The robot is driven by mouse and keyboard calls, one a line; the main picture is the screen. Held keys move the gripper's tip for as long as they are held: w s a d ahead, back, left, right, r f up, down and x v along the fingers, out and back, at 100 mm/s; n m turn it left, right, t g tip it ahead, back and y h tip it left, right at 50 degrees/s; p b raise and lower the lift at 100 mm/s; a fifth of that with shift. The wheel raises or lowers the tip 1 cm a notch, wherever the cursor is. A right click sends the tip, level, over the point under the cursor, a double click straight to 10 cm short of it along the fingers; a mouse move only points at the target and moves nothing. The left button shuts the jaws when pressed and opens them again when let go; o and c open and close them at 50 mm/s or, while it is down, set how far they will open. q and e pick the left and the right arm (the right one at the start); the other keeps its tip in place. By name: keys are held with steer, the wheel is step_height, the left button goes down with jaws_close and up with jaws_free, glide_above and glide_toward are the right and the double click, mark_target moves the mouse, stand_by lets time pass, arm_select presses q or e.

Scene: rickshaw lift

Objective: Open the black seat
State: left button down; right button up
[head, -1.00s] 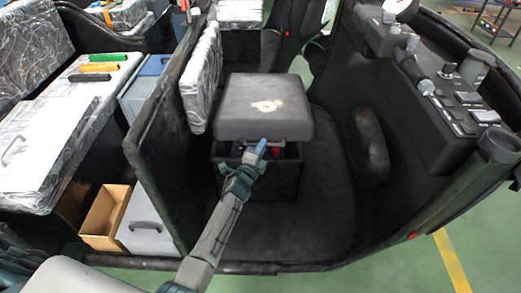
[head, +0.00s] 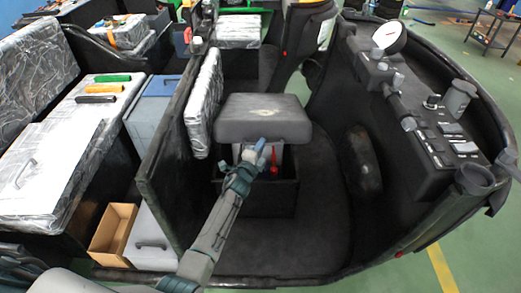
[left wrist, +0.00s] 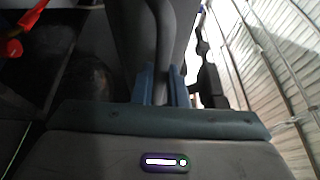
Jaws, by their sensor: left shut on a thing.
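The black seat (head: 262,118) is a dark grey padded lid with a worn pale patch on top, and stands raised over a black box (head: 262,197). My left gripper (head: 257,152) is shut on the handle at the seat's front edge. In the left wrist view the handle (left wrist: 163,40) runs between the fingers of the gripper (left wrist: 162,88). A red tool (head: 273,163) shows beneath the raised seat, and red also shows in the left wrist view (left wrist: 14,46). The gripper hides part of the box's opening. My right gripper is not in view.
A black partition (head: 165,160) stands left of the seat, with a plastic-wrapped panel (head: 203,103) close by. A control console (head: 425,120) and a dark pad (head: 363,160) are on the right. The floor (head: 315,225) before the box is clear.

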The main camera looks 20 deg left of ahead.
arm_select(q)
steer(key=w+a+r+p, duration=0.3)
steer(key=w+r+p, duration=0.1)
steer(key=w+r, duration=0.6)
steer(key=w+a+r+p, duration=0.3)
steer(key=w+r+p, duration=0.2)
steer(key=w+r, duration=0.6)
steer(key=shift+r, duration=2.6)
steer(key=shift+w, duration=0.1)
